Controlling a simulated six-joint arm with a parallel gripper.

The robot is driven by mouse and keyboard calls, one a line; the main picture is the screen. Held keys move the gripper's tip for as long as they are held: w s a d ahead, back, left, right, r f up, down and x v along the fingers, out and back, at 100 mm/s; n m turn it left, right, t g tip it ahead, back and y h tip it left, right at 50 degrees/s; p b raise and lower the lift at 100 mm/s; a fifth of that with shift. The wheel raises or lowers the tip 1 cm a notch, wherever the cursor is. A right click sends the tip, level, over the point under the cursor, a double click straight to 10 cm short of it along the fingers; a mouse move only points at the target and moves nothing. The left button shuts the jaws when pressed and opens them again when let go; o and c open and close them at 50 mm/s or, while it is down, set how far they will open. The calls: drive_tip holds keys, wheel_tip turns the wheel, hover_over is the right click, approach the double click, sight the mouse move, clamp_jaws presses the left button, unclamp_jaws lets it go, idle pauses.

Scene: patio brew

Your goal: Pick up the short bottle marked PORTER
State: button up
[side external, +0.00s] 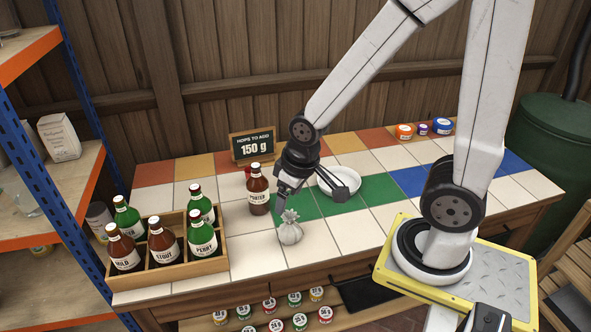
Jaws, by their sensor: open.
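The brown bottle marked PORTER (259,198) stands upright on the tiled table, left of my gripper. It has a white cap and a pale label. My gripper (312,194) is open, with its two dark fingers spread above the table. The left finger is close to the right side of the bottle in the picture; I cannot tell whether they touch. Nothing shows between the fingers.
A wooden crate (190,270) holding several brown and green bottles stands at left. A small tied pale sack (290,232) sits just in front of my gripper. A white dish (328,183) lies behind it. A sign reading 150 g (254,146) stands at the back.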

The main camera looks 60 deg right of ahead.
drive_tip(key=n+t, duration=0.3)
drive_tip(key=t, duration=0.5)
hover_over(258, 188)
drive_tip(key=s, duration=0.1)
wheel_tip(258, 188, down, 6)
drive_tip(key=d+f+t+y, duration=0.1)
drive_tip(key=d, duration=0.1)
drive_tip(key=d+f+t+y, duration=0.1)
drive_tip(key=y, duration=0.1)
drive_tip(key=shift+d+f+n+t+y, duration=0.15)
drive_tip(key=shift+d+n+t+y, duration=0.15)
drive_tip(key=shift+d+n, duration=0.1)
drive_tip(key=s+t+y, duration=0.1)
drive_tip(key=s+d+f+y, duration=0.1)
drive_tip(key=shift+s+d+f+n+t+y, duration=0.1)
drive_tip(key=shift+s+f+n+t+y, duration=0.15)
drive_tip(key=shift+n+t+y, duration=0.15)
drive_tip(key=shift+w, duration=0.1)
drive_tip(key=shift+x, duration=1.25)
